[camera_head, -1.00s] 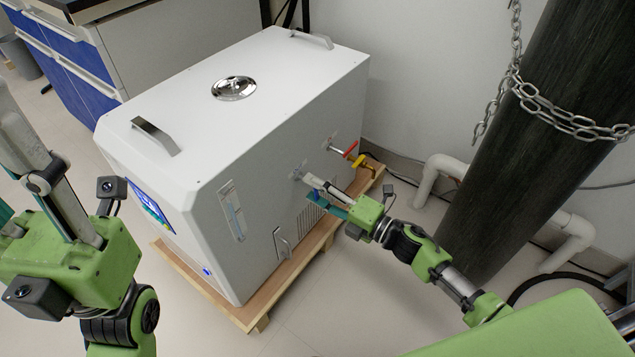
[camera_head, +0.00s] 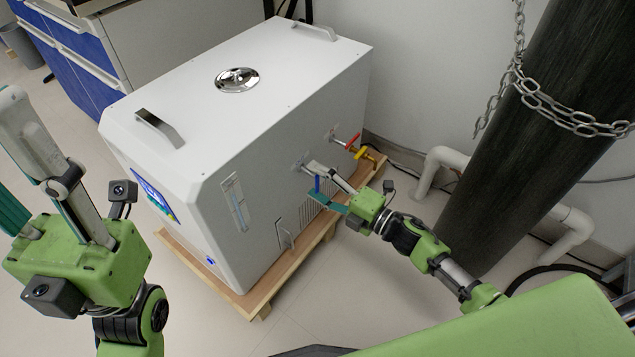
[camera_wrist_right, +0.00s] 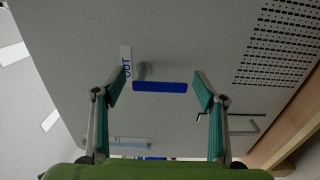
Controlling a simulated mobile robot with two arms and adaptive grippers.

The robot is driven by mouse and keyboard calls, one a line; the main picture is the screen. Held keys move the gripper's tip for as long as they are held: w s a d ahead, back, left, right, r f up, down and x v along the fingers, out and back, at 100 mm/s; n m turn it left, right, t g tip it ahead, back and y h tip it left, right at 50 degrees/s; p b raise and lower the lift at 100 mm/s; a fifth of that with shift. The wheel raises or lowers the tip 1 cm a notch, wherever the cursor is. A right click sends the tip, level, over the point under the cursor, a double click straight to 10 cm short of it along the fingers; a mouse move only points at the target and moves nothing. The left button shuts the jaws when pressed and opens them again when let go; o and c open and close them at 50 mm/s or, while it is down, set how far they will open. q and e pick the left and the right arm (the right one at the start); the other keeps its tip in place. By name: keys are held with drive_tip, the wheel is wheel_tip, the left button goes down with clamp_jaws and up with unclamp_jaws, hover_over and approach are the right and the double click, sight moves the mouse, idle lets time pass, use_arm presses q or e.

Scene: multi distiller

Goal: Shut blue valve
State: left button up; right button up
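The blue valve is a short blue bar handle (camera_wrist_right: 160,86) on a grey stem at the side panel of the white distiller (camera_head: 236,130), by an "OUT" label. In the right wrist view the bar lies across the gap between my right gripper's (camera_wrist_right: 161,90) teal finger pads, apart from both. In the head view the right gripper (camera_head: 315,182) is open at the panel, and the blue handle (camera_head: 317,185) shows between its fingers. My left gripper (camera_head: 20,155) is open and empty at the left, away from the distiller; its fingertips are partly out of frame.
A red-handled valve (camera_head: 352,141) and a yellow-handled valve (camera_head: 362,153) stick out just behind my right gripper. The distiller stands on a wooden pallet (camera_head: 268,292). A dark cylinder (camera_head: 525,130) with a chain and white pipes (camera_head: 440,165) stand at the right.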

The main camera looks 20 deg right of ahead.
drive_tip(key=shift+s+d+f, duration=0.1)
drive_tip(key=shift+s, duration=0.1)
drive_tip(key=v, duration=1.1)
drive_tip(key=shift+s+d, duration=0.2)
drive_tip(key=shift+s, duration=0.1)
